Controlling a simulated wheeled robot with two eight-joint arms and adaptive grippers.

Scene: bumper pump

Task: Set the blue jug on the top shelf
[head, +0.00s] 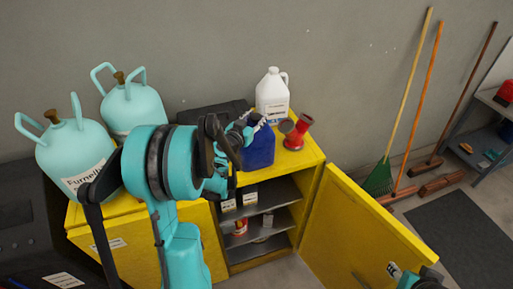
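The blue jug (260,150) stands upright on top of the yellow cabinet (311,152), near its front edge. My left gripper (253,120) is at the jug's upper left, its two ridged fingertips spread apart near the jug's top. The gripper and wrist hide the jug's left side and top, so I cannot tell whether they touch. The open cabinet has dark inner shelves; the top shelf (284,194) holds small boxes at its left. Part of my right gripper (428,283) shows at the bottom right edge; its fingers are not clear.
A white jug (272,97) stands behind the blue jug and a red pump-like item (298,133) to its right. Two turquoise gas cylinders (133,105) stand at the left. The open yellow door (360,230) juts out at the right. Brooms (379,178) lean on the wall.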

